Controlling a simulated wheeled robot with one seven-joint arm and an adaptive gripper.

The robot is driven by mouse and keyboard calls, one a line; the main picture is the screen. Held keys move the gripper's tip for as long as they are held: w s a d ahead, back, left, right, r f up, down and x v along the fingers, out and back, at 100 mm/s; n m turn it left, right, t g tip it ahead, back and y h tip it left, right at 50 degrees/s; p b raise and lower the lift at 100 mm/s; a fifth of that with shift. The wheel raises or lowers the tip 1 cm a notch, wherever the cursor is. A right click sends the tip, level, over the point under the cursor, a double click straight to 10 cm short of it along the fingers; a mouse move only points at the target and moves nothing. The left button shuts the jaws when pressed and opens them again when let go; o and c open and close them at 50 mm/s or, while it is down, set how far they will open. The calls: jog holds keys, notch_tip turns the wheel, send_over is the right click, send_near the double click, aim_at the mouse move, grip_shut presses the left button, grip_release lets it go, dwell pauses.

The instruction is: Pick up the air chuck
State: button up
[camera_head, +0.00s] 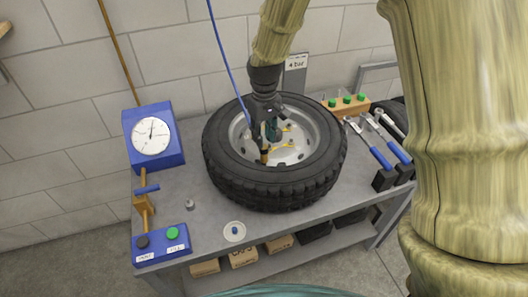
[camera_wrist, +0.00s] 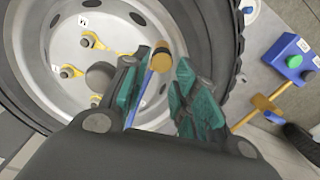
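The air chuck, a blue shaft with a brass and black end, shows in the wrist view (camera_wrist: 158,62) in front of the wheel. Its brass end also shows in the head view (camera_head: 264,156), just below my gripper (camera_head: 269,132), over the wheel's hub area. In the wrist view my gripper (camera_wrist: 170,78) has its two teal fingers apart. The blue shaft runs close by the left finger, which partly hides it. I cannot tell whether they touch. The tire (camera_head: 225,172) lies flat on the bench around a silver rim (camera_wrist: 45,35) with yellow markers on its nuts.
A blue gauge box (camera_head: 168,160) stands left, above a blue button box (camera_head: 160,245). A thin blue hose (camera_head: 224,55) runs down to my gripper. Tools with blue handles (camera_head: 380,157) lie right. A white dish (camera_head: 234,232) lies at the bench front (camera_head: 205,215).

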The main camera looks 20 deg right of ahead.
aim_at(264, 149)
jog(key=shift+s+f+p, duration=0.25)
jog(key=shift+f+p, duration=0.1)
jog(key=shift+f, duration=0.6)
jog(key=shift+f+p, duration=0.45)
jog(key=shift+f, duration=1.5)
grip_shut()
